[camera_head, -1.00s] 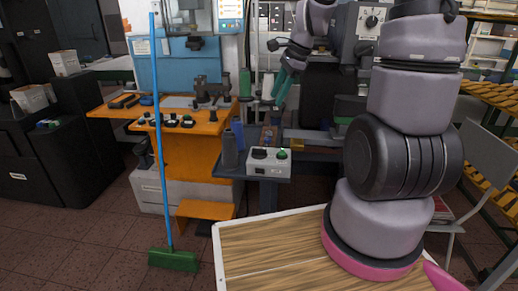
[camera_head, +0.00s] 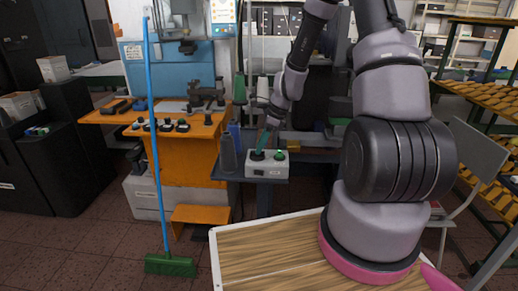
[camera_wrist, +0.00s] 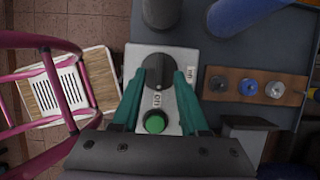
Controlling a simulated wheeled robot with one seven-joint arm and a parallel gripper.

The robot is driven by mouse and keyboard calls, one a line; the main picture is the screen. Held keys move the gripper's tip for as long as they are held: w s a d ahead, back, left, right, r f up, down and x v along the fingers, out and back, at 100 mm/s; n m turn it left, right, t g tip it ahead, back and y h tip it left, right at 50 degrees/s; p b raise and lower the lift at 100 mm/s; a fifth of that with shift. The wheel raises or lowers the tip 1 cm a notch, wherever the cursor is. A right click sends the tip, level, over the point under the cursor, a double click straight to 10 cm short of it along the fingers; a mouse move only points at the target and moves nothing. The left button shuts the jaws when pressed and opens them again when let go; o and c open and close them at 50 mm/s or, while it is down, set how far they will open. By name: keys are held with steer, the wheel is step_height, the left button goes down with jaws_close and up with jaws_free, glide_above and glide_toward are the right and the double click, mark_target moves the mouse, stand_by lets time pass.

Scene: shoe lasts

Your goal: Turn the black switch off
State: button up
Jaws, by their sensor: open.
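A pale grey switch box (camera_head: 267,171) stands on a small dark table. On its top are a black switch (camera_head: 256,155) at the left and a green button (camera_head: 280,155) at the right. My gripper (camera_head: 266,147) points down at the black switch. In the wrist view, the open green fingers of my gripper (camera_wrist: 159,68) reach to either side of the black switch (camera_wrist: 158,63). The green button (camera_wrist: 155,122) shows between the fingers, nearer the wrist. Whether the fingers touch the switch I cannot tell.
Dark and blue cylinders (camera_head: 228,154) stand just left of the box. In the wrist view, a wooden strip with several round knobs (camera_wrist: 248,87) lies to the right. A blue-handled green broom (camera_head: 170,265) and an orange bench (camera_head: 195,150) are farther left.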

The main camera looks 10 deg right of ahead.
steer(key=shift+x, duration=0.85)
jaws_close()
